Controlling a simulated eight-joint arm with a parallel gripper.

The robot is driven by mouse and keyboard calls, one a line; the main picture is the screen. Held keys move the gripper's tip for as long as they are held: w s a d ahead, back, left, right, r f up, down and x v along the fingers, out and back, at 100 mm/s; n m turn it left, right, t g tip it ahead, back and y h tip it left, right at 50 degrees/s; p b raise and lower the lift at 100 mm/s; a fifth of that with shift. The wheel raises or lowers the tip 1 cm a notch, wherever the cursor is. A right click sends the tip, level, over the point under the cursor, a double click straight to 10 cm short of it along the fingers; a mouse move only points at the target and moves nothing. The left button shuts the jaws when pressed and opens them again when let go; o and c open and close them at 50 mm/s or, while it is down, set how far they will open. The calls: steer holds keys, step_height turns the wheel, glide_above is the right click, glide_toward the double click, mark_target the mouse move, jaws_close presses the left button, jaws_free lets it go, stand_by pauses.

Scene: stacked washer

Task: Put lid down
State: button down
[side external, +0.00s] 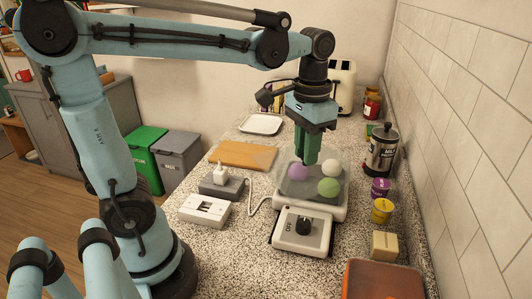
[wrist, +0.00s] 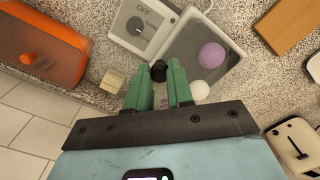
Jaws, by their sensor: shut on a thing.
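A white appliance (side external: 293,236) with a dark dial and the marking OFF stands on the counter. Purple (side external: 297,172), white (side external: 331,168) and green (side external: 328,187) egg-like balls rest in its rear part. A see-through grey lid (side external: 340,199) seems to cover them; its edges are faint, so I cannot tell whether it touches the base. My gripper (side external: 305,160) points down over this part. The green ball is hidden there.
A cutting board (side external: 242,155) and a white socket box (side external: 204,210) lie left. The tiled wall limits the right.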

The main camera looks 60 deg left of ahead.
mark_target(301, 197)
steer(key=s+d+f+m, duration=0.1)
steer(key=s+d, duration=0.1)
steer(key=s+d+f+m, duration=0.1)
steer(key=s+d, duration=0.1)
steer(key=d, duration=0.1)
steer(key=s+d+f+m, duration=0.1)
steer(key=s+d, duration=0.1)
steer(key=shift+s+d+m, duration=0.15)
steer(key=shift+d+m, duration=0.15)
steer(key=shift+m, duration=0.1)
steer(key=s+d+f+m, duration=0.5)
steer(key=s, duration=0.5)
steer(key=shift+w+a+f, duration=0.1)
steer(key=shift+f, duration=3.85)
steer(key=shift+f, duration=0.1)
steer(key=c, duration=1)
jaws_free()
